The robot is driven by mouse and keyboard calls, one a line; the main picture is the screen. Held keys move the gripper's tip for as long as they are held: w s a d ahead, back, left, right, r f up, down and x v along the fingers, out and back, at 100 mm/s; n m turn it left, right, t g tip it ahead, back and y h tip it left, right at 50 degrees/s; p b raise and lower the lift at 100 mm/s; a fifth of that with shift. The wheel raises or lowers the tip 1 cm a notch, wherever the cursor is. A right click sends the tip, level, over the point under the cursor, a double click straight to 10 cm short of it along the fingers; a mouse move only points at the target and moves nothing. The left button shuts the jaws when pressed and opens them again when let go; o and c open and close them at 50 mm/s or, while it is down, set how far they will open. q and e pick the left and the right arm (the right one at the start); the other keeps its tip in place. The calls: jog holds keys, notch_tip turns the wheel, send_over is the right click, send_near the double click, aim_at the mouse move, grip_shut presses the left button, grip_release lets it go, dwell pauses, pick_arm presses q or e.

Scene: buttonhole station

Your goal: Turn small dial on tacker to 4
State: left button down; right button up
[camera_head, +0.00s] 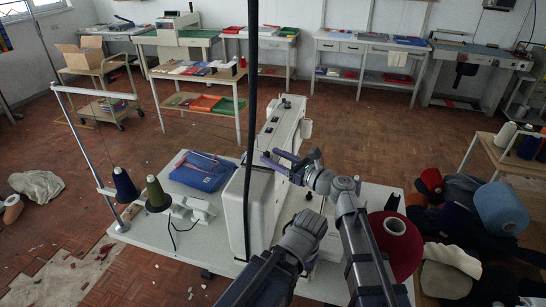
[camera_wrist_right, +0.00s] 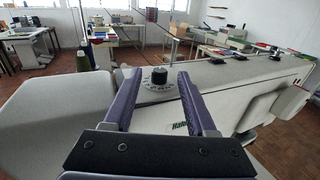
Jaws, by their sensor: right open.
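The tacker (camera_head: 262,192) is a white machine on the white table; its pale top also fills much of the right wrist view (camera_wrist_right: 235,80). In the head view, my right gripper (camera_head: 283,161) is over the tacker's top and hides the dial. My left gripper does not show.
A dark red yarn cone (camera_head: 397,241) is at right. A thin dark upright (camera_head: 250,100) crosses the head view. Open floor lies beyond.

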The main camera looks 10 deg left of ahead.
jog(key=shift+w+a, duration=0.15)
jog(key=shift+a, duration=0.25)
grip_shut()
dwell(0.4)
